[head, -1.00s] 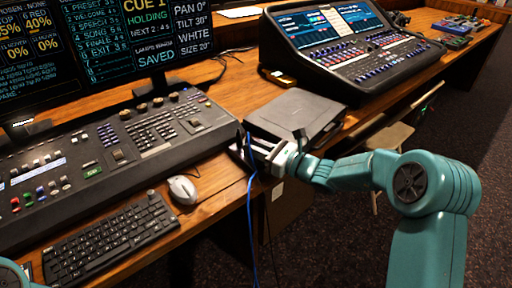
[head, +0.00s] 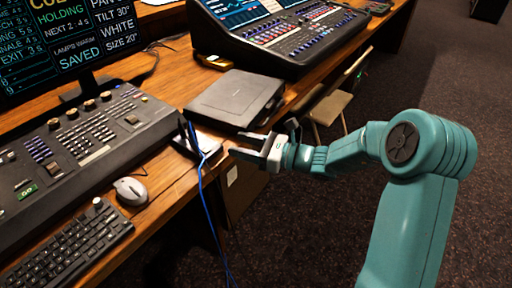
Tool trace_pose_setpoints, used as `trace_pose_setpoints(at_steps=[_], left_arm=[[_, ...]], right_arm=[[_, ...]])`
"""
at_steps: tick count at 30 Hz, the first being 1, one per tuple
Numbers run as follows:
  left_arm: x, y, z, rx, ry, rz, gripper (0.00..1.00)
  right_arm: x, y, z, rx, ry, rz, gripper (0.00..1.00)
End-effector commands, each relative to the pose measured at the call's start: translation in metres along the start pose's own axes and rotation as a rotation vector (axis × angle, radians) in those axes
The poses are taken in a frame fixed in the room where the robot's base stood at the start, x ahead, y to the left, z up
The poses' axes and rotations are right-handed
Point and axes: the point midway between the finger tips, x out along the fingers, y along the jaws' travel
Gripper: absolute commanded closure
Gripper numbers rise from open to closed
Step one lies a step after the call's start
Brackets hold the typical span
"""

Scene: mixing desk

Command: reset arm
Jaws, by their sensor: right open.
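My right arm comes in from the right, teal with a grey gripper. My right gripper (head: 245,148) is open and empty, just off the front edge of the wooden desk (head: 165,190), in front of a closed dark laptop-like case (head: 236,98). A small white-and-dark device (head: 199,143) lies at the desk edge left of the gripper, with a blue cable (head: 205,205) hanging down beside it. The gripper looks apart from both. My left gripper is not in view.
A lighting console (head: 75,150), mouse (head: 130,190) and keyboard (head: 70,248) occupy the left of the desk. A sound mixer (head: 290,35) stands behind. A folding chair (head: 330,105) is by the desk. The dark carpet (head: 440,90) at right is clear.

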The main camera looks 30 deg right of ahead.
Motion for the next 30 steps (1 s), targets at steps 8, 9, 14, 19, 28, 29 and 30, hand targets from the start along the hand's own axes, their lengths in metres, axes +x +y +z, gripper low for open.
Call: trace_pose_setpoints(at_steps=[8,9,14,19,28,29,30], left_arm=[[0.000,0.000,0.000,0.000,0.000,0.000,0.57],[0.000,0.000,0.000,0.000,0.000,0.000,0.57],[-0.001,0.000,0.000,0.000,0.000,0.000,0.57],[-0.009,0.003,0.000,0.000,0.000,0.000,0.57],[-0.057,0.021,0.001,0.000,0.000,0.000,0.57],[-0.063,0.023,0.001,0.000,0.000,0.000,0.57],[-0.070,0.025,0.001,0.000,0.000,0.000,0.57]], right_arm=[[-0.036,0.000,0.000,0.000,0.001,0.000,0.50],[-0.037,0.000,0.000,0.000,0.001,0.000,0.50],[-0.038,0.001,0.000,0.000,0.001,0.001,0.50],[-0.028,0.025,-0.027,-0.009,0.112,0.082,0.50],[-0.066,0.193,-0.179,-0.434,0.719,0.795,0.50],[-0.078,0.207,-0.191,-0.540,0.758,0.902,0.50],[-0.093,0.222,-0.205,-0.688,0.789,1.034,0.50]])
